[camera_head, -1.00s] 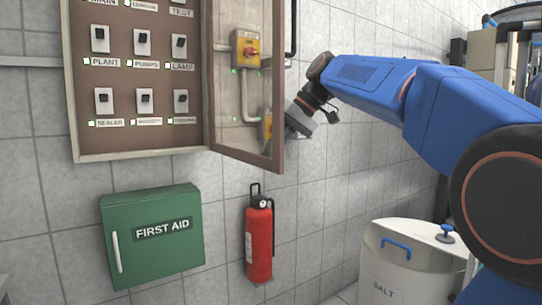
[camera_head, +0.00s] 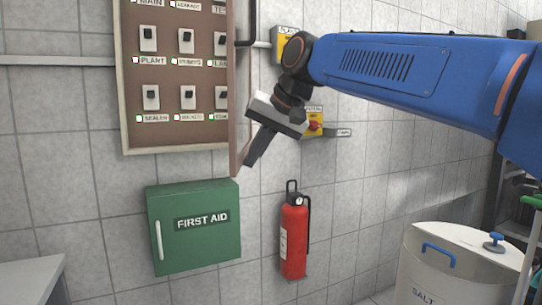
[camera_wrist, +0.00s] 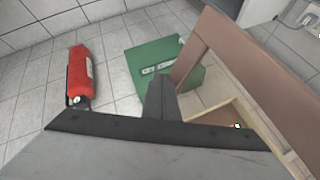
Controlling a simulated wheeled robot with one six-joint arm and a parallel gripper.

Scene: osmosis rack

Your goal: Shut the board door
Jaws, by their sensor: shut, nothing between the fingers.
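The board (camera_head: 165,70) is a shallow wall cabinet with a brown face, rows of black switches and a pale frame. Its brown-framed door (camera_head: 236,120) is hinged on the right and stands open, sticking out from the wall and seen almost edge-on in the head view. My gripper (camera_head: 250,163) is shut and empty on the right, outer side of the door, at its lower free edge; I cannot tell whether it touches. In the wrist view the door frame (camera_wrist: 255,75) slants just right of my closed fingers (camera_wrist: 160,97).
A green first aid box (camera_head: 195,240) hangs below the board. A red fire extinguisher (camera_head: 293,240) hangs to its right. Yellow switch boxes (camera_head: 314,118) are on the wall behind my gripper. A white salt bin (camera_head: 435,270) stands at lower right.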

